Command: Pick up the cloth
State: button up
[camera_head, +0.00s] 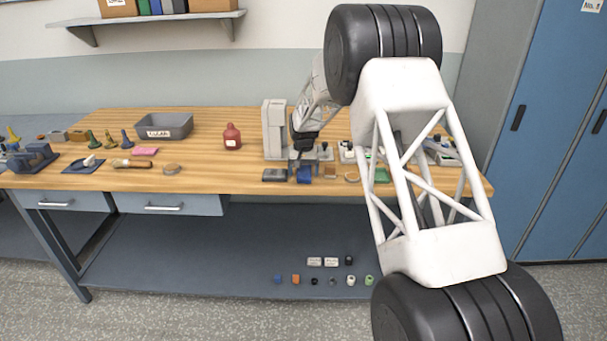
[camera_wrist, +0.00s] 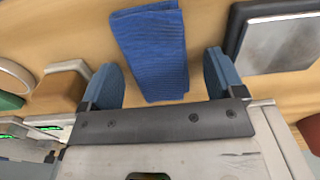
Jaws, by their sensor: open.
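The blue folded cloth (camera_head: 304,176) lies on the wooden bench near its front edge. In the wrist view the ribbed blue cloth (camera_wrist: 153,45) lies between and beyond the two blue fingers. My gripper (camera_wrist: 158,78) is open, with one finger to each side of the cloth's near end. I cannot tell how far above the bench the fingertips are. In the head view my gripper (camera_head: 301,162) is small and just behind the cloth, partly hard to make out against the grey device.
A grey flat box (camera_head: 274,175) and a brown block (camera_head: 330,171) flank the cloth closely. A grey device (camera_head: 274,125) stands behind. A red bottle (camera_head: 232,136), a grey bin (camera_head: 168,126) and a pink piece (camera_head: 145,151) are to the left on the bench (camera_head: 215,178).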

aim_at(304, 171)
jog(key=c, duration=1.1)
jog(key=shift+o, duration=0.2)
jog(key=shift+r, duration=0.15)
jog(key=shift+r, duration=1.45)
jog(key=shift+s+r, duration=0.2)
jog(key=shift+s, duration=0.05)
jog(key=s+d+r, duration=0.1)
jog(key=s+d, duration=0.2)
jog(key=s, duration=1.2)
jog(key=shift+d+r, duration=0.15)
jog(key=shift+r, duration=0.05)
jog(key=shift+s, duration=0.1)
